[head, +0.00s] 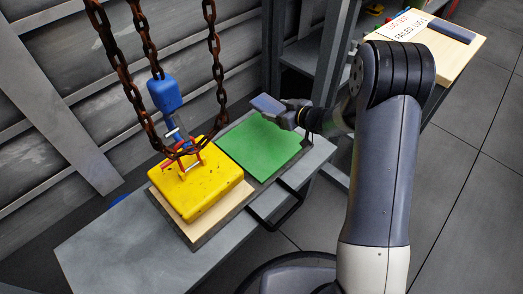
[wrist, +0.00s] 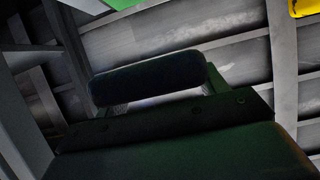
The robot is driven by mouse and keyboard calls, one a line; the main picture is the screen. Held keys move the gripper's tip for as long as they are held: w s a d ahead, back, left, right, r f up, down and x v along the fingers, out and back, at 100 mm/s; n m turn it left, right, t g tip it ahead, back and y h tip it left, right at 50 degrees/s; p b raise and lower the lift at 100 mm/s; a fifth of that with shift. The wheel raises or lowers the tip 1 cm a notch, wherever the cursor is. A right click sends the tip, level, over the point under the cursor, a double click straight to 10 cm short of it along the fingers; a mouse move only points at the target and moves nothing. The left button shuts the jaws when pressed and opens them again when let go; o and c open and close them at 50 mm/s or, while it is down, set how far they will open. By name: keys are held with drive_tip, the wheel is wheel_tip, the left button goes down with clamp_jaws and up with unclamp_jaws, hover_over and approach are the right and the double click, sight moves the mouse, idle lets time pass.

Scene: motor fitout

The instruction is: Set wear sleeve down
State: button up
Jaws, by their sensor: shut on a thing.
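My gripper (head: 268,106) is shut at the far edge of a flat green mat (head: 262,146) on the grey bench. The head view shows it side-on, with a blue-grey finger pad facing up. In the wrist view the dark finger pad (wrist: 148,78) fills the middle. A small light-grey edge (wrist: 118,108) shows just below that pad and looks like part of the wear sleeve. The rest of the held sleeve is hidden by the finger. I cannot tell whether it touches the mat. The visible part of the mat is bare.
A black handle (head: 287,210) sticks out at the bench's front. A wooden table (head: 455,55) stands back right.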

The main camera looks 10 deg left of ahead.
sight(275, 137)
drive_tip(key=shift+a+f+b, duration=0.1)
drive_tip(key=shift+f+b, duration=0.25)
drive_tip(key=shift+f, duration=0.4)
wheel_tip(275, 137, down, 9)
drive_tip(key=b, duration=0.4)
drive_tip(key=shift+w, duration=0.1)
drive_tip(key=shift+f, duration=0.2)
drive_tip(key=o, duration=1)
drive_tip(key=shift+d+r, duration=0.2)
drive_tip(key=shift+r, duration=0.1)
drive_tip(key=p+v, duration=0.3)
drive_tip(key=v, duration=0.8)
drive_tip(key=shift+s+d+p, duration=0.25)
drive_tip(key=shift+p, duration=0.05)
